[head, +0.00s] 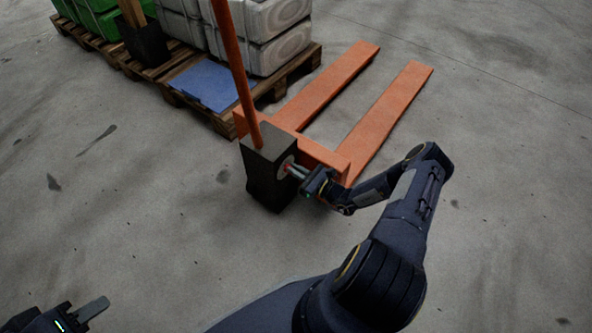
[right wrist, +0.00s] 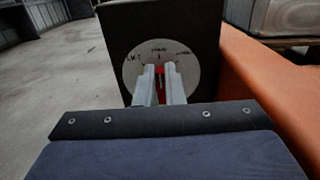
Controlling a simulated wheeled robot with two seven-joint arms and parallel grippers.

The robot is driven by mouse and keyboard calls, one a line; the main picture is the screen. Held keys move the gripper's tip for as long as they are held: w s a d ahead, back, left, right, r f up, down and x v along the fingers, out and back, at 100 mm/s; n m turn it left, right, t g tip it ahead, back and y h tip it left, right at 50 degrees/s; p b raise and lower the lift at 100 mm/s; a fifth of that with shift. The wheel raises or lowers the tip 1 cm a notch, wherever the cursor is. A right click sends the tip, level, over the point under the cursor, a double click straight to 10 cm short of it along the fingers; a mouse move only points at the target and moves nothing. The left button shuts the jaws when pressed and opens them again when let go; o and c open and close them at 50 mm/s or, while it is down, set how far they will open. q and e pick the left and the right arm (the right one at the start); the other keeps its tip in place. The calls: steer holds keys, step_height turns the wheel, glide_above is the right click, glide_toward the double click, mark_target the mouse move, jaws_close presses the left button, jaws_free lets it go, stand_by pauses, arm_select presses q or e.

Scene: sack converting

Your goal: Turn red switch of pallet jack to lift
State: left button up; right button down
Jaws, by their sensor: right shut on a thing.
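The pallet jack is orange, with two forks (head: 345,85) and a tall handle bar (head: 236,65). Its dark box (head: 268,172) stands at the near end and carries a round grey dial plate (right wrist: 187,62) with lettering around its rim. The red switch (right wrist: 161,84) sits at the middle of the dial, between my right gripper's fingers. My right gripper (head: 292,170) is shut on the red switch; its two fingers (right wrist: 163,88) hide part of it. The switch appears roughly upright in the right wrist view. My left gripper (head: 95,309) is at the lower left, far from the jack; its finger opening is unclear.
A wooden pallet (head: 290,82) behind the jack carries grey sacks (head: 270,30), green bundles (head: 100,15), a blue sheet (head: 212,85) and a black container (head: 147,45). The concrete floor is clear left and right of the jack.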

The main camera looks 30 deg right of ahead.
steer(key=n+p, duration=0.1)
steer(key=n, duration=0.1)
steer(key=n+p, duration=0.1)
steer(key=n, duration=0.1)
steer(key=shift+s+a, duration=0.15)
steer(key=shift+a, duration=0.2)
steer(key=shift+s+a+f+n+p, duration=0.15)
steer(key=shift+n+p, duration=0.3)
steer(key=shift+n, duration=0.8)
steer(key=shift+a+f+n+p, duration=0.15)
steer(key=shift+n+p, duration=0.25)
steer(key=shift+n, duration=0.85)
steer(key=shift+f, duration=0.1)
steer(key=c, duration=1.5)
jaws_free()
steer(key=p+v, duration=0.1)
steer(key=v, duration=0.6)
steer(key=shift+s+d+p, duration=0.15)
steer(key=shift+s+p, duration=0.2)
steer(key=shift+p, duration=0.05)
